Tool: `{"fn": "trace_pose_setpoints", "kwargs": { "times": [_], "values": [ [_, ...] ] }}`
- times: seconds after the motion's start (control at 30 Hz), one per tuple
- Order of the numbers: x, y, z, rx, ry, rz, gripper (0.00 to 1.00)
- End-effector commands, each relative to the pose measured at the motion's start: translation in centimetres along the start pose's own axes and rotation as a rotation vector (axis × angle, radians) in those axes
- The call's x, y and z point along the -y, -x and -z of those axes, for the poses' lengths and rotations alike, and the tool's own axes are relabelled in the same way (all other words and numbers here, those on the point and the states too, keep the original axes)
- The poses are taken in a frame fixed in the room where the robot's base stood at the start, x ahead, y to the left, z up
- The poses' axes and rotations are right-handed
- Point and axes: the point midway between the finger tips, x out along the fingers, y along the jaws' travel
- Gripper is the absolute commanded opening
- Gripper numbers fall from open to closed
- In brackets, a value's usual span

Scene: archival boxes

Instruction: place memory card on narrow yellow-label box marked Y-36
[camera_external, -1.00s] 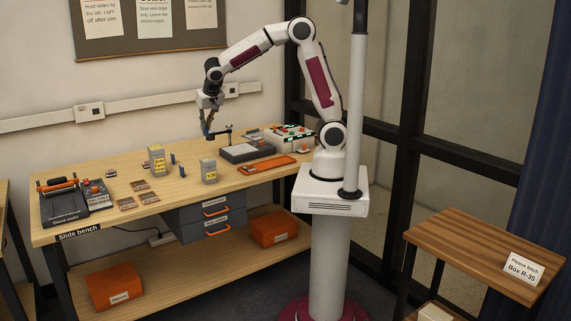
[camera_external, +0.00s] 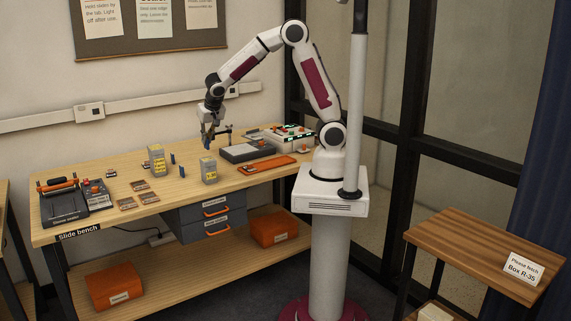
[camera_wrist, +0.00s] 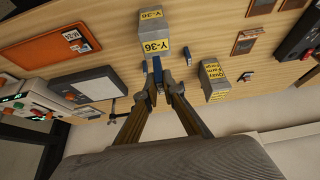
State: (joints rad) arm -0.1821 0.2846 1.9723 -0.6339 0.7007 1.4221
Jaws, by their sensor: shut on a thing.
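My gripper (camera_external: 207,138) is shut on a blue memory card (camera_wrist: 157,68), held above the back part of the bench. In the wrist view the gripper (camera_wrist: 162,88) points toward the narrow yellow-label box marked Y-36 (camera_wrist: 154,28). The card's tip overlaps the box's near end in that view; I cannot tell whether they touch. In the external view that box (camera_external: 209,175) stands upright on the bench, and the gripper is above and behind it, apart from it.
A second yellow-label box (camera_wrist: 214,88) stands nearby, also in the external view (camera_external: 157,165). A grey device (camera_external: 247,152) with a black post and an orange tray (camera_external: 266,164) lie to the right. Flat brown slides lie to the left.

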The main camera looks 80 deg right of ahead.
Motion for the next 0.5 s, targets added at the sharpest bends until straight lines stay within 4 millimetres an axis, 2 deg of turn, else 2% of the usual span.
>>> {"fn": "trace_pose_setpoints", "kwargs": {
  "times": [0.5],
  "values": [
    [0.02,-0.85,-0.43,0.0,0.0,0.0,0.0]
  ]
}}
